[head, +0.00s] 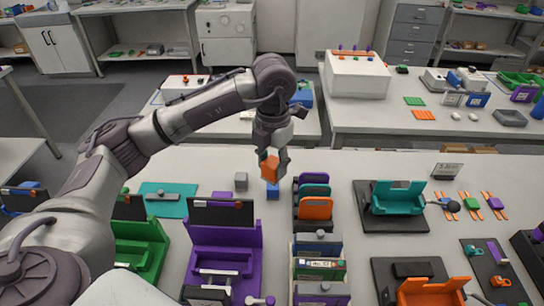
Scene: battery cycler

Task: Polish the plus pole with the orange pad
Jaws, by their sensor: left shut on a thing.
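An orange block-like pad (269,169) is held in my left gripper (272,162). The gripper points down, shut on the pad, above the white table near its far edge. A small blue block (272,190) stands just below the pad; I cannot tell the gap between them. A grey block (241,181) stands to its left. Batteries appear to stand in the rack (319,268) at the front middle, but a plus pole is too small to make out. My right gripper is not in view.
A purple station (222,240) and a green station (140,245) stand on the left. Upright orange, purple and teal holders (315,208) stand right of the gripper. A teal cradle (398,198) and an orange cradle (432,292) lie on dark bases at right.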

